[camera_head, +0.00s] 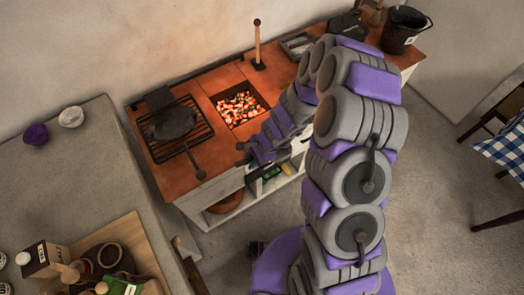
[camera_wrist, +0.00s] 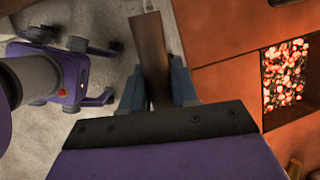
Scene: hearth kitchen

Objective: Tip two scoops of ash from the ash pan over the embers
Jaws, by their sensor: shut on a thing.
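The embers (camera_head: 238,105) glow orange and white in a square pit in the terracotta hearth top. They also show at the right of the wrist view (camera_wrist: 285,75). A shallow grey tray (camera_head: 297,43), which looks like the ash pan, sits at the back of the hearth, partly hidden by my arm. My gripper (camera_wrist: 157,92) is shut on a long brown handle (camera_wrist: 150,50), which looks wooden and extends away between the fingers. A scoop end cannot be made out. In the head view my gripper (camera_head: 255,150) is by the hearth's front edge, to the front of the embers.
A black pan (camera_head: 173,122) rests on a grill rack left of the embers. A wooden-handled tool (camera_head: 257,45) stands upright behind them. A dark bucket (camera_head: 405,30) stands at the back right. A grey counter (camera_head: 100,170) with jars and a board is at left.

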